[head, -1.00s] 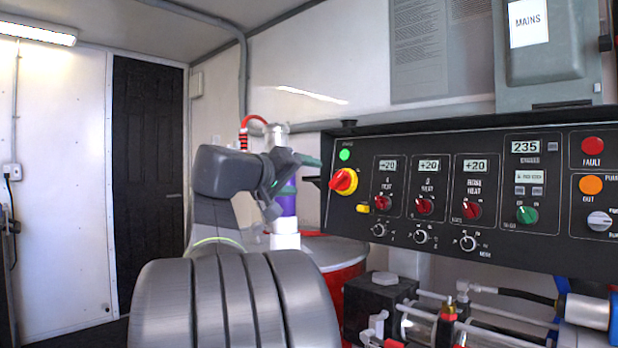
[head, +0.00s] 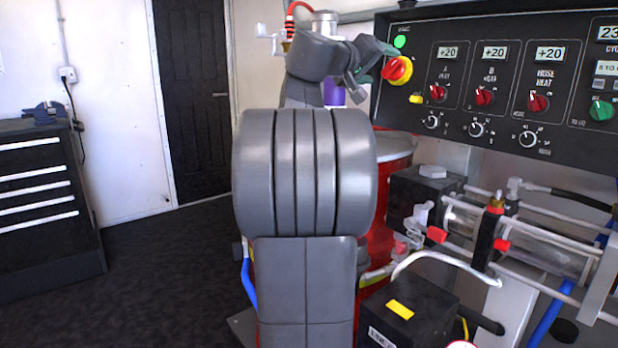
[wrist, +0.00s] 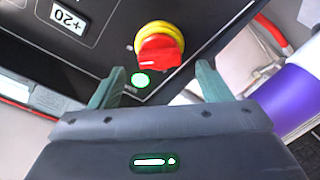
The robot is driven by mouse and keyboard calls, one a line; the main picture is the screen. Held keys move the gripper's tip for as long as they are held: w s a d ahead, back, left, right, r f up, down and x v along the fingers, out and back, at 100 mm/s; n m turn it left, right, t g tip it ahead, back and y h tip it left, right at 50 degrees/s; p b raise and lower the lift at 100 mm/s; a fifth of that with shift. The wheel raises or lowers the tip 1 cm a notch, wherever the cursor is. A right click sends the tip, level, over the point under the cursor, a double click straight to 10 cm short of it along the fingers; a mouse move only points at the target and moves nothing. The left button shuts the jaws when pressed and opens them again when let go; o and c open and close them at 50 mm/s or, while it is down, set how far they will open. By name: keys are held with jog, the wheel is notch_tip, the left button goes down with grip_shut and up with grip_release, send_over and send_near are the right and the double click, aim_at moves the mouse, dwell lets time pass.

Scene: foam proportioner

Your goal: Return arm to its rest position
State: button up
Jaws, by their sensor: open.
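My gripper (wrist: 157,88) is open and empty in the wrist view, its two green fingers apart. The red and yellow rotary switch (wrist: 160,46) and a lit green lamp (wrist: 140,80) show just beyond and between the fingertips; I cannot tell whether anything touches. In the head view my gripper (head: 378,62) is at the left end of the black control panel (head: 480,150), close beside the red and yellow switch (head: 397,70). My arm is raised and bent, and its grey links hide part of what stands behind.
A red drum (head: 395,150) stands behind my arm, with a purple and clear cylinder (head: 333,92) above it. Pump pipes and a black box (head: 408,310) lie to the lower right. A dark tool cabinet (head: 45,200) stands left. The dark floor (head: 160,260) between is clear.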

aim_at(389, 68)
jog(key=x, duration=0.4)
jog(key=shift+w+d, duration=0.1)
jog(key=shift+d, duration=0.05)
